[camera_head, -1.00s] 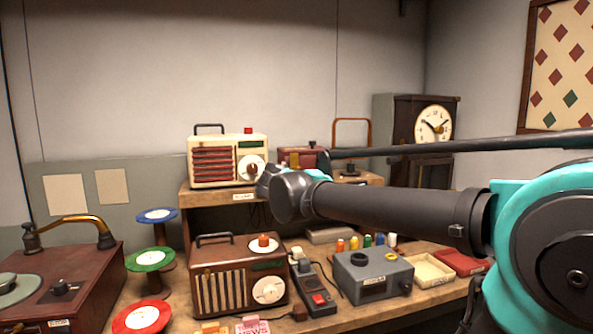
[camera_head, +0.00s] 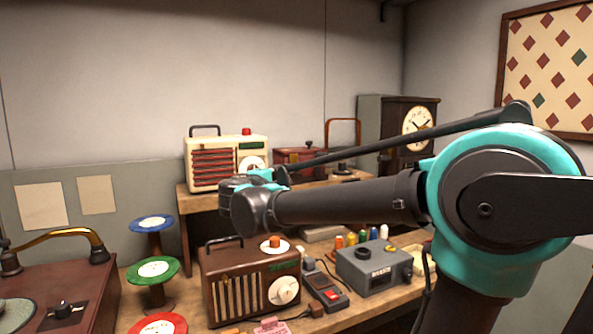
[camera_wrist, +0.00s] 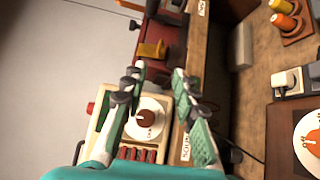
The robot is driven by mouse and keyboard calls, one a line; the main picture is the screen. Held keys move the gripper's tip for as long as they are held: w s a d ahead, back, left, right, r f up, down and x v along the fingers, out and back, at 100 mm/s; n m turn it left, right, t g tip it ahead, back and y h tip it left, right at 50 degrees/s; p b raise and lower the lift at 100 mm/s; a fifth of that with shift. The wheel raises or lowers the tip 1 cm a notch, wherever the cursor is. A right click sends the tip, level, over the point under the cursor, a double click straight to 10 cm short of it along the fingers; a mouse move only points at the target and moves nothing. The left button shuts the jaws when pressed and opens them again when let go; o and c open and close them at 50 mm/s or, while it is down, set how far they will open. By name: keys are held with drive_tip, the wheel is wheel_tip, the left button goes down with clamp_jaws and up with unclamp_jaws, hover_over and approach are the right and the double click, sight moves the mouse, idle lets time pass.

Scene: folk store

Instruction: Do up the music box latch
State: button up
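The music box appears to be the dark red box (camera_head: 297,157) on the raised wooden shelf, beside the cream radio. My arm hides part of its front in the head view. In the wrist view the red box (camera_wrist: 171,42) lies beyond my fingertips, with a yellow-gold latch piece (camera_wrist: 152,50) on it. I cannot tell how the latch is set. My gripper (camera_wrist: 158,76) is open and empty, its fingers spread in front of the cream radio's dial, apart from the latch.
The cream radio (camera_head: 215,163) stands left of the red box. Below are a brown radio (camera_head: 229,286), a grey device (camera_head: 374,269) and several thread spools (camera_head: 362,237). A clock (camera_head: 417,128) stands right of the shelf.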

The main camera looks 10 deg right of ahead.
drive_tip(key=x, duration=1.5)
